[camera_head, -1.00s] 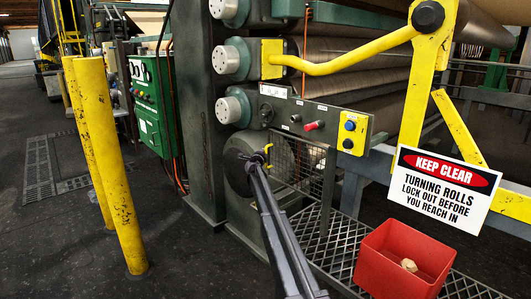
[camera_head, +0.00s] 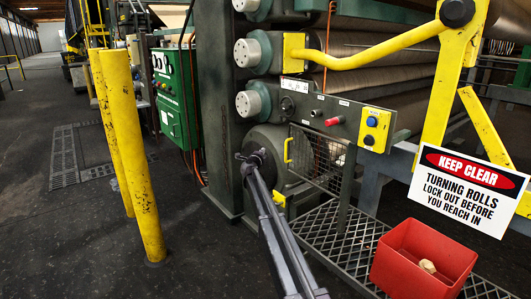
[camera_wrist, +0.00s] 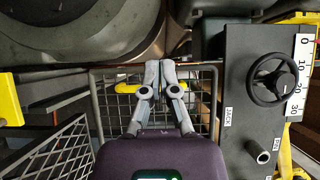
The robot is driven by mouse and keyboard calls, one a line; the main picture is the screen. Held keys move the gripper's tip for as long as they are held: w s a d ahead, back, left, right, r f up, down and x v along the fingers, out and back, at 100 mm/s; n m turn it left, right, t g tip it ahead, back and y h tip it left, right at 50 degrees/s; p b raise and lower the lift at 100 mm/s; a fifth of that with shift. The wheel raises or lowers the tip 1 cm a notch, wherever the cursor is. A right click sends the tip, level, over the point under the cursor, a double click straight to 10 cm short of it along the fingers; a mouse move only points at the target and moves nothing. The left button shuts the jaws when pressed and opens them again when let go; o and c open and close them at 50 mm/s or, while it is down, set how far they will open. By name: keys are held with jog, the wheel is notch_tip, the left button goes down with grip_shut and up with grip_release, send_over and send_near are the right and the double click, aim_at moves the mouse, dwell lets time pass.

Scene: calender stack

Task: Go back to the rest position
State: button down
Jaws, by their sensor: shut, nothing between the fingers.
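My gripper (camera_head: 246,157) is shut and empty. In the head view it is just left of the yellow handle (camera_head: 287,150) on a wire mesh guard (camera_head: 318,158), apart from it. My arm reaches up to it from the bottom of the picture. In the wrist view the closed fingers (camera_wrist: 160,66) point at the mesh guard (camera_wrist: 118,115), and the yellow bar handle (camera_wrist: 125,88) shows on both sides behind them. How far the fingertips are from the mesh is hard to tell.
A control panel (camera_head: 335,108) with knobs sits above the guard; a handwheel (camera_wrist: 272,82) shows in the wrist view. A red bin (camera_head: 400,267) holding a tan lump, a KEEP CLEAR sign (camera_head: 468,190) and yellow posts (camera_head: 138,165) stand around. Dark floor is open at left.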

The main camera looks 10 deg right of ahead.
jog(key=s+a+f+n+g+y, duration=0.1)
jog(key=s+a+f+n+y, duration=0.1)
jog(key=s+n+y, duration=0.5)
jog(key=s+a+f+n+g+y, duration=0.25)
jog(key=s+n, duration=0.25)
jog(key=s, duration=0.6)
jog(key=s+a+f+n+g+y, duration=0.1)
jog(key=s+a+f+n+y, duration=0.1)
jog(key=s+n+y, duration=0.35)
jog(key=s+d+f+n+g+h, duration=0.2)
jog(key=s+d+f+g+h, duration=0.15)
jog(key=s, duration=1.05)
jog(key=s+d+f+n+g+h, duration=0.15)
jog(key=s+d+f+g, duration=0.3)
jog(key=s, duration=0.85)
jog(key=s+d+f+n+g+h, duration=0.1)
jog(key=s+d+f+g+h, duration=0.25)
jog(key=s, duration=1.05)
notch_tip(320, 180, up, 27)
jog(key=p, duration=2.7)
jog(key=shift+d+g+p, duration=0.3)
jog(key=shift+p, duration=0.1)
jog(key=shift+s+d+y, duration=0.15)
jog(key=shift+y, duration=0.1)
